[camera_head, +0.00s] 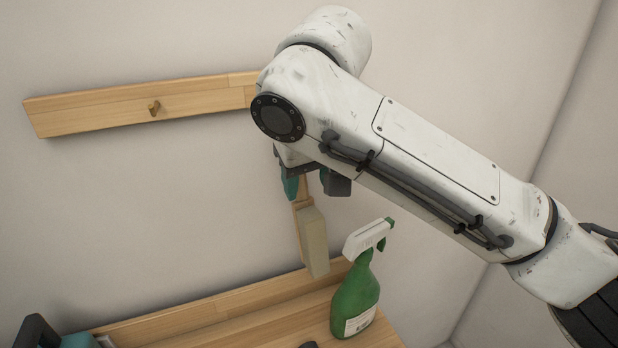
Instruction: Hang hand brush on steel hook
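The hand brush (314,243) has a light wooden handle and a beige block. It hangs handle up beneath the end of my arm, its lower end close to the wooden back edge of the counter. No steel hook is visible; one brass-coloured hook (154,108) shows on the wooden wall rail (85,112), whose right part is behind my arm.
A green spray bottle (355,301) with a white head stands on the wooden counter (270,332), just right of the brush. A teal and dark object (76,341) is cut off at the lower left. The wall between rail and counter is clear on the left.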

